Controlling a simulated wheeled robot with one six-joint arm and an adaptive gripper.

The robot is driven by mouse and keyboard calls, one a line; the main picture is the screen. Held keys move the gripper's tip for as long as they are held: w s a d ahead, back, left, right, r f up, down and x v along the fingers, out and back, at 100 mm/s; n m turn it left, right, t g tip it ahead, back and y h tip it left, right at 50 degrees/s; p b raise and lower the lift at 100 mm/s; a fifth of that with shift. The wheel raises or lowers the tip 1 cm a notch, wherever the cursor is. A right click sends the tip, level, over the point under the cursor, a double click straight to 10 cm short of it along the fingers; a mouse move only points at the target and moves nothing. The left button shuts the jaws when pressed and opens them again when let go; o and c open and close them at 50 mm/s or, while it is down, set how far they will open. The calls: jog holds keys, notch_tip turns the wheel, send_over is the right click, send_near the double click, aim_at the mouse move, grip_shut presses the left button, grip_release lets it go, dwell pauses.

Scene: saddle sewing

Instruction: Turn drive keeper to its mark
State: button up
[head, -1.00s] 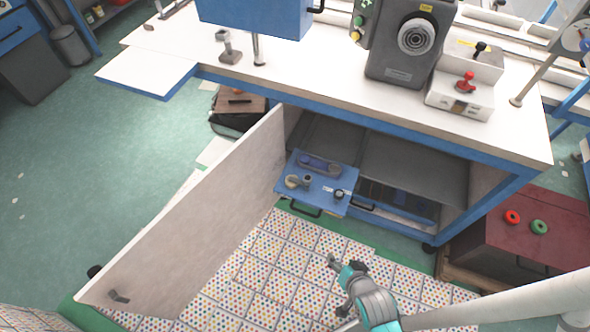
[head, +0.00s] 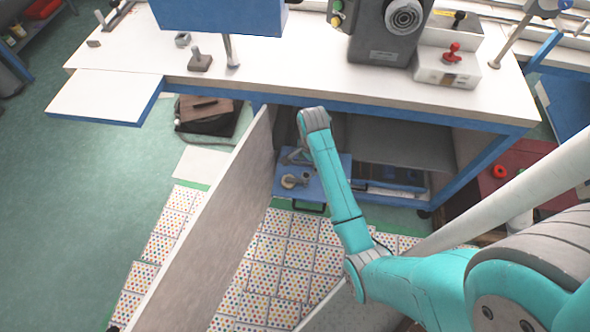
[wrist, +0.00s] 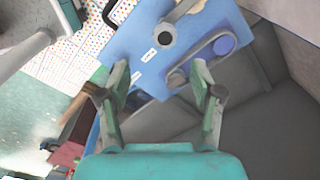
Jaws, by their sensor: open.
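A blue panel (head: 318,186) stands out from the open cabinet below the bench. In the wrist view, the blue panel (wrist: 125,45) carries a dark round hub (wrist: 165,38) with a pale rim and a grey bar (wrist: 182,10) beside it; I cannot tell for sure which part is the drive keeper. Two small white labels (wrist: 148,55) lie near the hub. A grey belt loop (wrist: 205,62) runs around two pulleys. My gripper (wrist: 160,72) is open and empty above the panel, its fingers either side of the view below the hub. In the head view my arm hides part of the panel.
The open cabinet door (head: 215,225) stands left of my arm. The bench top (head: 290,85) overhangs the panel. A black handle (head: 308,207) is on the panel's front edge. A dark red box (head: 525,165) stands at right.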

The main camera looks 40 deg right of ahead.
aim_at(306, 175)
jog(key=f, duration=0.6)
jog(key=w+f, duration=0.1)
jog(key=f, duration=0.3)
jog(key=shift+d, duration=0.2)
grip_shut()
